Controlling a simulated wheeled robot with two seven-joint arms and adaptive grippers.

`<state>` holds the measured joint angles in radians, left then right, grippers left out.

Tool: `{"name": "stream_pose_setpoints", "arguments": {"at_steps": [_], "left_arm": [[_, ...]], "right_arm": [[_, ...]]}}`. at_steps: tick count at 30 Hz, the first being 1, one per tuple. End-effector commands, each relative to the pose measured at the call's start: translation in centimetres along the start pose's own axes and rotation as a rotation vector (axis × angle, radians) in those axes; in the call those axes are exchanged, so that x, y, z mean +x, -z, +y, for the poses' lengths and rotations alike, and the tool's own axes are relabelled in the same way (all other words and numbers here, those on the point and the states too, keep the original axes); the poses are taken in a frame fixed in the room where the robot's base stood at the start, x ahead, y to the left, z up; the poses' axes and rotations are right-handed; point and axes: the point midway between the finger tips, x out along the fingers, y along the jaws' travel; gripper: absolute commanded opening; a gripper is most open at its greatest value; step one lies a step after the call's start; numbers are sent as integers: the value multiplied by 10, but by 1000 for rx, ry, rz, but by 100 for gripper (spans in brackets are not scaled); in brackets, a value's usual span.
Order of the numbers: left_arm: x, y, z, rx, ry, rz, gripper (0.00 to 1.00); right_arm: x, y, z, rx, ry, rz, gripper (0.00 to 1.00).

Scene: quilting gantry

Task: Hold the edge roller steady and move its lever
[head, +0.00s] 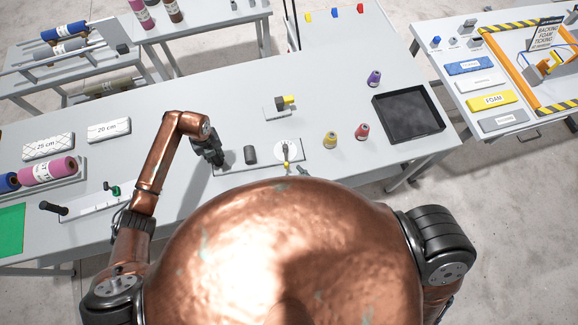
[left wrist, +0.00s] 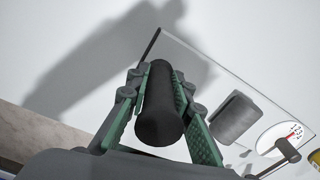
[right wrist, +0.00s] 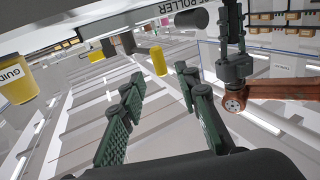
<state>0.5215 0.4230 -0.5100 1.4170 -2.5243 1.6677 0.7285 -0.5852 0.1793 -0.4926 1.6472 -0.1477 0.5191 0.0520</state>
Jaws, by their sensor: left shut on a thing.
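The edge roller is a flat plate (head: 233,168) near the table's front edge. It carries a grey block (head: 250,154), a white dial (head: 287,146) and a small lever beside the dial. In the left wrist view the dial (left wrist: 272,140) has red marks and the lever (left wrist: 287,150) crosses its edge. My left gripper (head: 214,160) is at the plate's left end. The left wrist view shows its fingers shut around a black upright handle (left wrist: 159,118). My right gripper (right wrist: 152,90) is open and empty in the right wrist view; the body hides most of that arm in the head view.
Yellow (head: 330,140), red (head: 362,131) and purple (head: 374,78) spools stand right of the plate. A black tray (head: 408,112) lies at the right end. Left lie labelled pads (head: 108,130) and a green-knobbed strip (head: 100,203).

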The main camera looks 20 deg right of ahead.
Motion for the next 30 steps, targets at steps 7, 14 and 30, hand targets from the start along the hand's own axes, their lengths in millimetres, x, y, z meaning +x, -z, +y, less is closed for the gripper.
{"name": "stream_pose_setpoints", "arguments": {"at_steps": [7,14,30], "left_arm": [[6,5,2,1,-7,11,0],[6,5,2,1,-7,11,0],[4,3,2,0,-5,7,33]], "right_arm": [[-45,-1,0,-1,1,-1,30],[-59,0,0,-1,0,2,30],[-60,0,0,-1,1,2,30]]}}
